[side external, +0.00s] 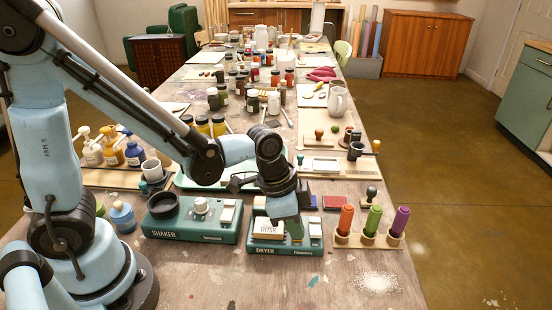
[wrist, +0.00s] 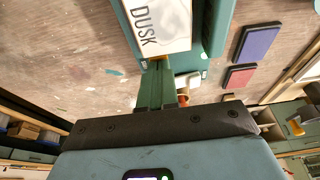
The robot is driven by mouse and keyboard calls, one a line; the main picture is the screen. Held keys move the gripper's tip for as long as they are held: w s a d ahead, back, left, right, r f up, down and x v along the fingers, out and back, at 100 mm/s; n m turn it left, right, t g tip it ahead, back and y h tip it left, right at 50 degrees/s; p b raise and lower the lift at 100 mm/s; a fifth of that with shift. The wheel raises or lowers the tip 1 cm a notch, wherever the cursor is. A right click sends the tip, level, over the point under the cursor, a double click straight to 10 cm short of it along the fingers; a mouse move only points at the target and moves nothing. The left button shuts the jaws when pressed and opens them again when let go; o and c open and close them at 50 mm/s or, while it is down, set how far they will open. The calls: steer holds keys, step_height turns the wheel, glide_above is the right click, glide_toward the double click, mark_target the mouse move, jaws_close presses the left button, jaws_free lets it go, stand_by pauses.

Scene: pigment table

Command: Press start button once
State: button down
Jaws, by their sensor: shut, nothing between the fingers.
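The green dryer (side external: 262,241) stands near the front of the table, with a white block labelled DUSK (side external: 268,228) on top. The same label shows in the wrist view (wrist: 145,25). White raised parts (side external: 315,229) sit at the dryer's right end; I cannot tell which is the start button. My gripper (side external: 297,238) is shut and empty, pointing down over the dryer just right of the DUSK block. In the wrist view its green fingers (wrist: 156,85) reach close to the block's edge. Whether the fingertips touch the dryer is hidden.
The green shaker (side external: 190,226) stands left of the dryer. A wooden rack (side external: 368,240) with orange, green and purple tubes stands close on the right. Red (side external: 334,202) and purple pads lie behind. White powder (side external: 377,283) lies at the front right; bare table is in front.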

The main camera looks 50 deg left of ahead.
steer(key=v, duration=1.3)
steer(key=shift+w+d+r, duration=0.2)
steer(key=shift+w+r, duration=0.05)
steer(key=shift+r, duration=0.2)
steer(key=s+a+f+n+t+y, duration=0.2)
steer(key=a+n+t, duration=0.3)
steer(key=a+n, duration=0.4)
steer(key=shift+a+f, duration=0.4)
steer(key=shift+f, duration=0.05)
